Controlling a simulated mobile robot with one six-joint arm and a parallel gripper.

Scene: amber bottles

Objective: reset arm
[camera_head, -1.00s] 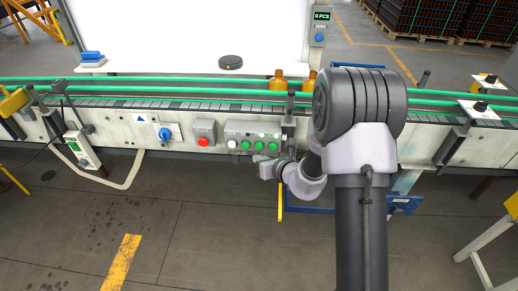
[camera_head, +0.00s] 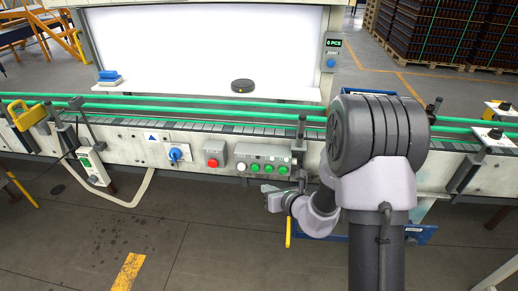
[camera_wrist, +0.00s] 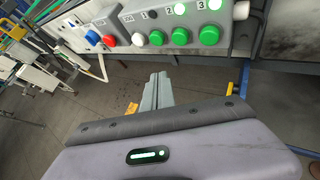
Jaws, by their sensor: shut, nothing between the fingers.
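My gripper (camera_head: 274,202) is at the left end of my folded arm in the head view, below the conveyor's front panel and in front of it. In the wrist view, the two fingers of my gripper (camera_wrist: 157,88) lie together, shut, with nothing between them. They point toward the floor beneath a grey button box (camera_wrist: 180,28). They touch nothing that I can see. No amber bottle shows in either view now. My arm hides part of the belt.
The conveyor (camera_head: 210,126) with green rails (camera_head: 200,112) runs across the view. Its front carries the button box (camera_head: 262,160), a red button (camera_head: 212,162) and a blue switch (camera_head: 175,154). A black disc (camera_head: 242,85) and blue blocks (camera_head: 109,77) rest on the white shelf (camera_head: 180,90).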

